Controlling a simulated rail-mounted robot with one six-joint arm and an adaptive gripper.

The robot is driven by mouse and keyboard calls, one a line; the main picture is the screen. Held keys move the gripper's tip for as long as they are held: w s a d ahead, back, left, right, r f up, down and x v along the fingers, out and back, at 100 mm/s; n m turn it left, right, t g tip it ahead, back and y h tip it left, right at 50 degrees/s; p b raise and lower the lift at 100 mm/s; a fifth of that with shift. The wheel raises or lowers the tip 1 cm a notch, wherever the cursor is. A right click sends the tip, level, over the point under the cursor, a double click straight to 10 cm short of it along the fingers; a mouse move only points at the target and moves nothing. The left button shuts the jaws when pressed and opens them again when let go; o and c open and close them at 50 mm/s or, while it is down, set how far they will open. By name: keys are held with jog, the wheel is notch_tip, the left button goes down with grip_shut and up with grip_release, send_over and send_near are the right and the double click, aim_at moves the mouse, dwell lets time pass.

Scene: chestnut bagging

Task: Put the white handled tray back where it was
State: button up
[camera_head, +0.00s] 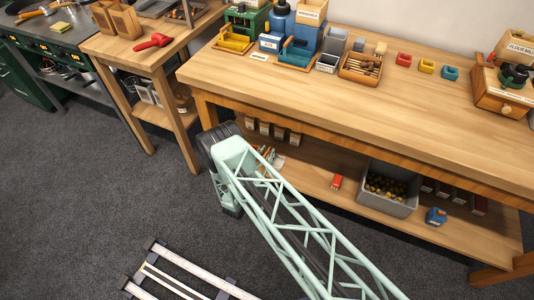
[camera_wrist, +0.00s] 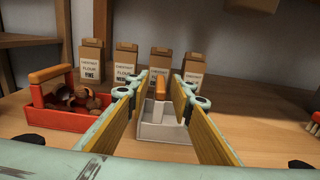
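The white handled tray (camera_wrist: 165,122) stands upright on the wooden shelf in the wrist view, with a brown handle (camera_wrist: 160,86) on top. My gripper (camera_wrist: 159,88) is open, its two wood-faced fingers on either side of the tray's handle with gaps showing. I see no contact with the handle. The tray looks empty, but its near part is partly hidden by the fingers. In the head view my arm reaches toward the lower shelf, and my gripper is hidden behind it.
A red handled tray (camera_wrist: 72,101) holding chestnuts stands just left. Several flour bags (camera_wrist: 126,62) stand in a row behind. A brush (camera_wrist: 301,142) lies at the far right. In the head view a grey bin (camera_head: 388,202) of chestnuts and a red item (camera_head: 337,182) are on the lower shelf (camera_head: 312,188).

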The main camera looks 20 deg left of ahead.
jog(key=shift+r, duration=0.1)
jog(key=shift+s+a, duration=0.2)
jog(key=shift+s, duration=0.6)
jog(key=s+a+p, duration=0.1)
jog(key=s+p, duration=0.1)
jog(key=s, duration=0.8)
jog(key=shift+s, duration=0.15)
